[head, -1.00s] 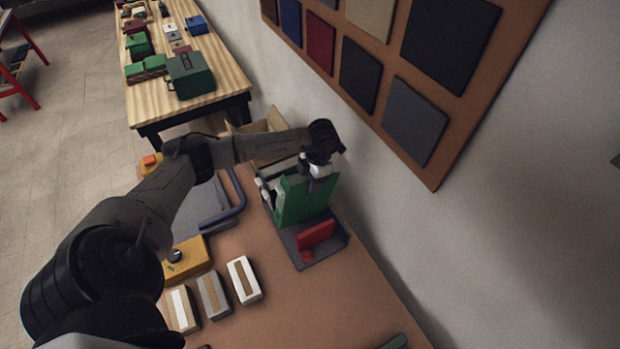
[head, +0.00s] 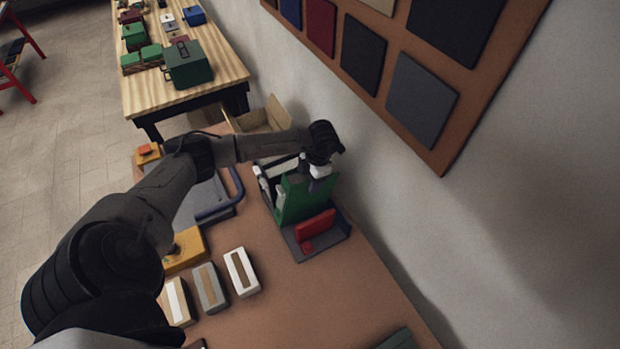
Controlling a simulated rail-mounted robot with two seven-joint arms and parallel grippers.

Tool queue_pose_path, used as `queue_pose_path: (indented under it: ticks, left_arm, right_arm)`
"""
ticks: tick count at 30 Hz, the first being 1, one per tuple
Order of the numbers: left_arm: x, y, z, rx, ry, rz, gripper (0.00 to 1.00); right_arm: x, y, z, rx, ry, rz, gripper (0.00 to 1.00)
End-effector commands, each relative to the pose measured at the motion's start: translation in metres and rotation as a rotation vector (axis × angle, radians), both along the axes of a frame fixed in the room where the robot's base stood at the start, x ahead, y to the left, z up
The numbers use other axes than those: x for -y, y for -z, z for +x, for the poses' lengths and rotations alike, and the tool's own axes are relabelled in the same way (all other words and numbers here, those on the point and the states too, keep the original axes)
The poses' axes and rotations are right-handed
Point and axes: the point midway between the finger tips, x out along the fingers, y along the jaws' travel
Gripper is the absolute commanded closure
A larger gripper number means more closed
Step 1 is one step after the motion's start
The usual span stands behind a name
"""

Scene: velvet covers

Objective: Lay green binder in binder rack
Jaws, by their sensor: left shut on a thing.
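The green binder (head: 303,200) stands upright in the head view, at the dark grey binder rack (head: 334,238) near the wall. My left gripper (head: 318,172) is at the binder's top edge and is shut on it. A red binder or block (head: 315,226) sits in the front part of the rack. White pieces show behind the green binder. The binder's lower edge is hidden, so I cannot tell whether it touches the rack floor. My right gripper is not in view.
Several small boxes (head: 241,272) lie in front, beside a yellow block (head: 186,250). A grey device with a blue handle (head: 226,197) is left of the rack. An open cardboard box (head: 268,117) stands behind. The wall is close at right.

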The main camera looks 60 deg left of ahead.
Motion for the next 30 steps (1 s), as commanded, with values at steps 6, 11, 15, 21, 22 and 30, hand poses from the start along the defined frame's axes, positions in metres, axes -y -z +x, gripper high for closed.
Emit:
queue_pose_path:
  ticks: [6,11,15,21,22,30]
  left_arm:
    - [-0.0004,0.0014,0.0005,0.001,-0.001,0.000,1.00]
    - [-0.0004,0.0012,0.0004,0.001,-0.001,0.000,1.00]
    - [-0.0003,0.0014,0.0003,0.001,0.000,0.000,0.31]
    - [-0.0001,0.0018,0.0001,0.000,0.000,0.000,0.15]
    - [-0.0001,0.0019,0.0001,0.000,0.000,0.000,0.15]
    - [0.0000,0.0003,0.0008,0.001,0.000,0.000,0.15]
  right_arm:
    - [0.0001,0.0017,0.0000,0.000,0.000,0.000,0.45]
    - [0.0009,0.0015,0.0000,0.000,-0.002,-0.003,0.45]
    - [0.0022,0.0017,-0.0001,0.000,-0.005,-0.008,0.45]
    - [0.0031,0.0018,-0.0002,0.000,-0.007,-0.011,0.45]
    - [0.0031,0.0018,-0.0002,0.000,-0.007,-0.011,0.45]
    - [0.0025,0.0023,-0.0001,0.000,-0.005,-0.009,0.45]
